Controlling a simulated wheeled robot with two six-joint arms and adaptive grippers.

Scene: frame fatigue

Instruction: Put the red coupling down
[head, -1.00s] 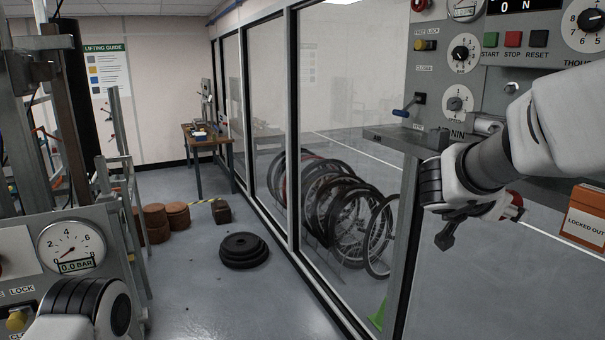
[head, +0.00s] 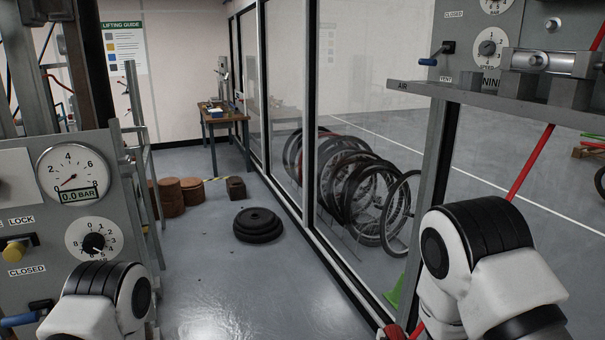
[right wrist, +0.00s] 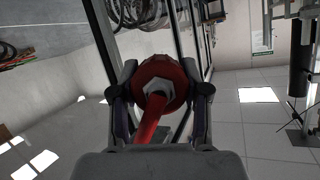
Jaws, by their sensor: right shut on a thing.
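The red coupling (right wrist: 170,72) is a round red ribbed piece with a pale hex nut at its middle. A red hose (right wrist: 150,122) runs from the nut toward the bottom of the right wrist view. My right gripper (right wrist: 160,97) is shut on the coupling, with one finger on each side. In the head view, a bit of red (head: 392,332) shows at the bottom edge beside my right arm; most of that gripper is cut off or hidden. My left arm shows at the lower left, but its gripper is out of view.
A grey panel shelf (head: 480,98) marked AIR juts out at the upper right. A glass partition (head: 285,100) runs along the middle, with a row of wheels (head: 360,190) behind it. Black plates (head: 257,224) lie on open floor. A gauge panel (head: 60,215) stands left.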

